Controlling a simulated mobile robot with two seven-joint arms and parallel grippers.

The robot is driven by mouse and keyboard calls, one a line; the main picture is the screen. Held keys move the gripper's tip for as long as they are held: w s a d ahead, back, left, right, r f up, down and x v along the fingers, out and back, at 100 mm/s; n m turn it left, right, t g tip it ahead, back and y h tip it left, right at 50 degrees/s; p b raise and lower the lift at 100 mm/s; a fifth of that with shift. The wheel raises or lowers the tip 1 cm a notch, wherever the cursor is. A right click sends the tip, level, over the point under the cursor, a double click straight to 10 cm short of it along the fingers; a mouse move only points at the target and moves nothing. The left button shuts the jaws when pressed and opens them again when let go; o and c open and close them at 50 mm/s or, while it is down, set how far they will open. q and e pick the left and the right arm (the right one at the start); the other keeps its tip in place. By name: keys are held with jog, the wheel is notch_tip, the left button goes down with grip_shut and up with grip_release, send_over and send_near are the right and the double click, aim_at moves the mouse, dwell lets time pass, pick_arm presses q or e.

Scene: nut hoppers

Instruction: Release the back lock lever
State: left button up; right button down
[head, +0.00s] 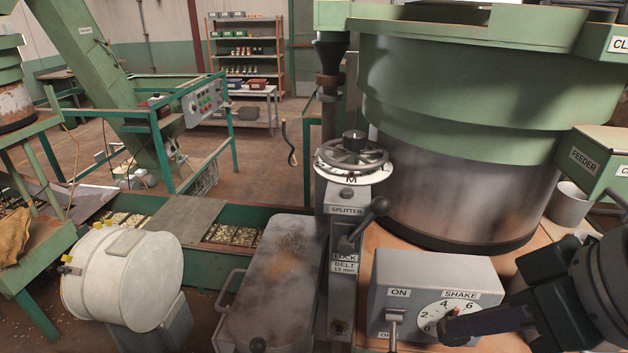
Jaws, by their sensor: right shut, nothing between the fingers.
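A dark lever with a ball knob (379,206) is on the grey post (343,295) in the middle of the head view. It tilts up and to the right from its pivot, just above a plate marked LOCK. I cannot tell if this is the back lock lever; no other lock lever is clear. My right gripper (452,328) comes in from the lower right. It is shut and empty, in front of the SHAKE dial (436,314), below and right of the lever. I cannot tell if it touches the dial. My left gripper is not in view.
A handwheel (352,155) tops the splitter post. A large green hopper (460,90) rises behind. A dusty grey cover (270,285) lies left of the post.

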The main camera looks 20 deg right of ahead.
jog(key=w+d+r+m+t+b, duration=0.1)
jog(key=w+d+r+m+b, duration=0.1)
jog(key=w+d+r+m, duration=0.4)
jog(key=w+d, duration=0.2)
jog(key=d, duration=0.2)
jog(key=shift+w+r+t, duration=0.25)
jog(key=shift+w+t, duration=0.15)
jog(key=b+x, duration=0.3)
jog(key=b, duration=0.1)
jog(key=shift+a+f+b, duration=0.1)
jog(key=shift+f+b, duration=0.1)
jog(key=shift+b, duration=0.1)
jog(key=p, duration=0.6)
send_near(365, 225)
jog(key=w+d+f, duration=0.2)
jog(key=d, duration=0.1)
jog(key=shift+d+f, duration=0.2)
jog(key=shift+f, duration=0.2)
